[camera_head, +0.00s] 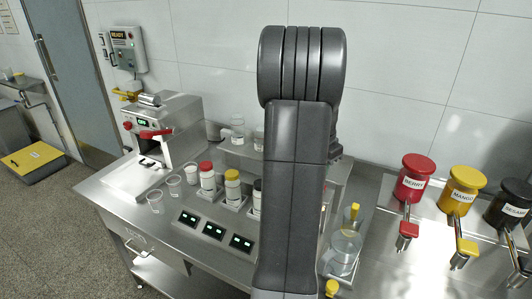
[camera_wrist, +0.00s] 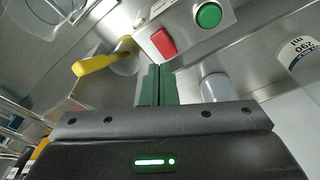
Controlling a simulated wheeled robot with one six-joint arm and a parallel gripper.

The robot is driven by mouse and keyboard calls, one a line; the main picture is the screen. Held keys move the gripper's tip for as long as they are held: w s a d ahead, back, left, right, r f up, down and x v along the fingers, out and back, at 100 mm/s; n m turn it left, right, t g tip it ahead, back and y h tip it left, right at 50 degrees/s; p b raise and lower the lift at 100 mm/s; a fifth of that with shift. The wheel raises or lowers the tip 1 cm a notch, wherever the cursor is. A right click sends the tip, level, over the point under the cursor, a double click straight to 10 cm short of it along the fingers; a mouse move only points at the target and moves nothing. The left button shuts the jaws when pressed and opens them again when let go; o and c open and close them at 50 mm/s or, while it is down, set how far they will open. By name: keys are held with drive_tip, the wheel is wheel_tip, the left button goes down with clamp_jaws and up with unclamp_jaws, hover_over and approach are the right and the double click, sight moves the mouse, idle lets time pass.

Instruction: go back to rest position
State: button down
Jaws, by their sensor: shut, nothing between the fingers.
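In the wrist view my gripper (camera_wrist: 155,85) shows as two dark green fingers pressed together with nothing between them. Above the fingertips is a metal box (camera_wrist: 190,30) with a red switch (camera_wrist: 163,43) and a green button (camera_wrist: 208,15). I cannot tell whether the fingers touch the box. In the head view my arm stands upright in the middle and hides part of the steel table (camera_head: 98,192). The gripper itself does not show there.
In the head view the mill (camera_head: 165,130) stands at the table's left, near several cups and capped jars. A clear vessel (camera_head: 345,250) with a yellow handle (camera_head: 351,214) is right of my arm. Red (camera_head: 415,178), yellow (camera_head: 460,190) and dark (camera_head: 510,205) labelled dispensers stand at the right.

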wheel_tip(320, 180, down, 7)
drive_tip(key=b, duration=0.4)
drive_tip(key=shift+b, duration=0.35)
drive_tip(key=shift+r, duration=0.2)
